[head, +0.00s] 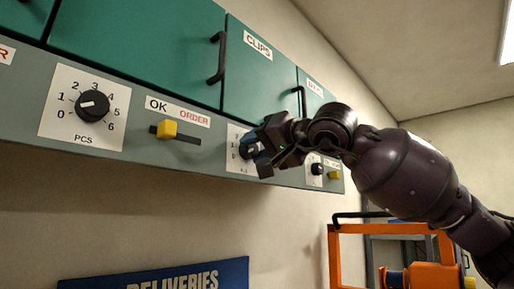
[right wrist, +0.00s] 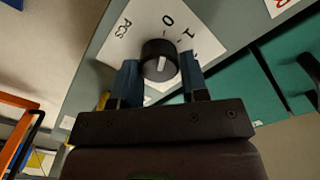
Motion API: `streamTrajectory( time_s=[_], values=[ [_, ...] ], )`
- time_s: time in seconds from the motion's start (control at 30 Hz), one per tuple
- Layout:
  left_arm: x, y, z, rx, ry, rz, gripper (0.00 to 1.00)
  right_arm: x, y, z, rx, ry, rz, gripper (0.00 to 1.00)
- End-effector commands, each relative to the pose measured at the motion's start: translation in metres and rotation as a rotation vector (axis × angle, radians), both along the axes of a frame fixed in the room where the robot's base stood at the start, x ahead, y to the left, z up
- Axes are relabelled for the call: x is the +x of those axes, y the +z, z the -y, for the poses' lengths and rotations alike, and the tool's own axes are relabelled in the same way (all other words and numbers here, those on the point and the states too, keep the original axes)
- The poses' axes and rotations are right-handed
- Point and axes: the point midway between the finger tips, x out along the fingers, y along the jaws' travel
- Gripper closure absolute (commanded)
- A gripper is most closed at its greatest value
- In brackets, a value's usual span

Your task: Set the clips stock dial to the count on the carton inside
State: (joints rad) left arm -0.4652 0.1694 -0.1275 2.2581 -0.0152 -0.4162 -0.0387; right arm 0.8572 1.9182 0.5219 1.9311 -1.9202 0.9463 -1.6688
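The green clips cabinet door (head: 257,82), labelled CLIPS, is closed in the head view, so no carton shows. Below it is the white clips dial plate (head: 234,160), mostly hidden by my right gripper (head: 255,150). In the right wrist view the black knob (right wrist: 160,62) sits between the two blue fingers of my right gripper (right wrist: 161,80). Both fingers appear to touch its sides. A white pointer mark shows on the knob's lower part in that picture. The printed 0 and 1 are readable, other numbers are hidden. My left gripper is not in view.
Another dial (head: 93,105) and a yellow OK/ORDER slider (head: 167,129) are on the grey rail to the left. Door handles (head: 218,58) stick out above the rail. A deliveries sign (head: 160,277) is below. An orange frame (head: 335,258) stands at lower right.

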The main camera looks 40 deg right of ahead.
Motion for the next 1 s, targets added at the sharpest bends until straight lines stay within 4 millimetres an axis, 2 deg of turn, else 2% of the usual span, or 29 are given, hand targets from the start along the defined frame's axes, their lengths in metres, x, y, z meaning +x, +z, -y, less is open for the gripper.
streamTrajectory(
  time_s=[0.03,0.13,0.17,0.57,1.0],
  values=[
    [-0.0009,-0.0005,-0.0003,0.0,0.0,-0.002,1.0,0.0,-0.0001,0.0,0.0,0.0,0.0,0.67],
    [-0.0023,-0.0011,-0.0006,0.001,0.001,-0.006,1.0,0.0,-0.0002,0.0,0.0,0.0,0.0,0.83],
    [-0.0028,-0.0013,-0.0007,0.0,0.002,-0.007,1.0,0.0,-0.0002,0.0,0.0,0.0,0.0,0.84],
    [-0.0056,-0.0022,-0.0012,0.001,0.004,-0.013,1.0,0.0001,-0.0007,0.0001,0.089,0.001,-0.008,0.84],
    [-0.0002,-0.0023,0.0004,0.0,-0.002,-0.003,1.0,0.0004,-0.0021,0.0006,0.458,0.001,-0.038,0.84]
  ],
)
